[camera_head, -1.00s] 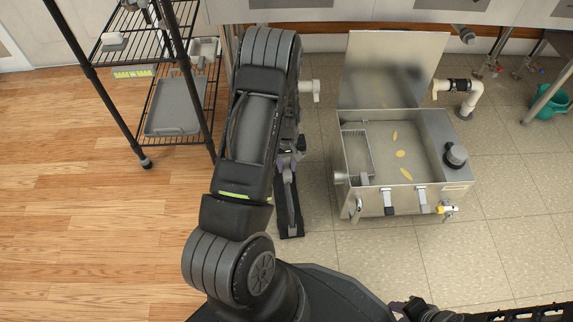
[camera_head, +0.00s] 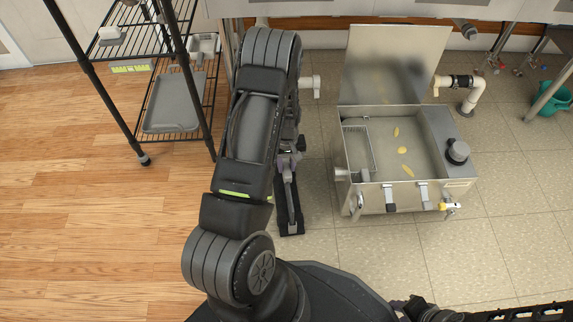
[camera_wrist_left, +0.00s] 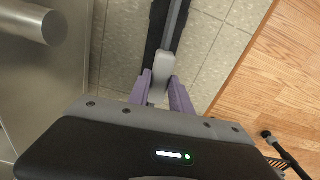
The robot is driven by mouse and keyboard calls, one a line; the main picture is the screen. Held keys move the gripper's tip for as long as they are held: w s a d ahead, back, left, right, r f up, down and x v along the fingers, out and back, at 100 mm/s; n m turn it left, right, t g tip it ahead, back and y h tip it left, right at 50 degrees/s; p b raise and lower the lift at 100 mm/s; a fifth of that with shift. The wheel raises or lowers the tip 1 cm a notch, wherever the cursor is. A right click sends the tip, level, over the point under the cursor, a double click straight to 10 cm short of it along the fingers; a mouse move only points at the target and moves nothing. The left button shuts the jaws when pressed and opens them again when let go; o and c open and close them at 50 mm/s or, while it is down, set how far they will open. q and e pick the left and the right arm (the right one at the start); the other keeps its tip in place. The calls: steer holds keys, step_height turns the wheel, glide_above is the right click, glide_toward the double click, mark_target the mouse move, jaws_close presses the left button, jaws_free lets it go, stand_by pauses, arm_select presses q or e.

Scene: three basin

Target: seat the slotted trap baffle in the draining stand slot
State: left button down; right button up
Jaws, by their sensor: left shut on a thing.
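My left gripper (camera_head: 286,163) is shut on the light grey grip block (camera_wrist_left: 161,72) of the slotted trap baffle. Its purple fingers (camera_wrist_left: 160,92) close on both sides of that block in the left wrist view. The baffle (camera_head: 290,194) shows as a thin grey bar, nearly edge-on, above the narrow black draining stand (camera_head: 291,224) on the tiled floor. The stand also shows in the left wrist view (camera_wrist_left: 153,40). I cannot tell how deep the baffle sits in the slot. My right gripper (camera_head: 414,308) is partly visible at the bottom edge; its jaws are unclear.
An open steel trap tank (camera_head: 352,192) with a raised lid (camera_head: 392,62) and yellow scraps stands right of the stand. A wire shelf (camera_head: 148,128) with a grey tray (camera_head: 173,104) stands at left. Floor in front of the tank is clear.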

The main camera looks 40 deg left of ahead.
arm_select(q)
steer(key=c, duration=1.1)
jaws_free()
arm_select(e)
steer(key=shift+s, duration=0.15)
arm_select(q)
steer(key=shift+r, duration=0.15)
step_height(320, 180, up, 8)
steer(key=p, duration=0.3)
steer(key=shift+f, duration=0.2)
arm_select(e)
steer(key=r, duration=0.3)
steer(key=shift+w+r, duration=0.1)
steer(key=shift+w, duration=0.25)
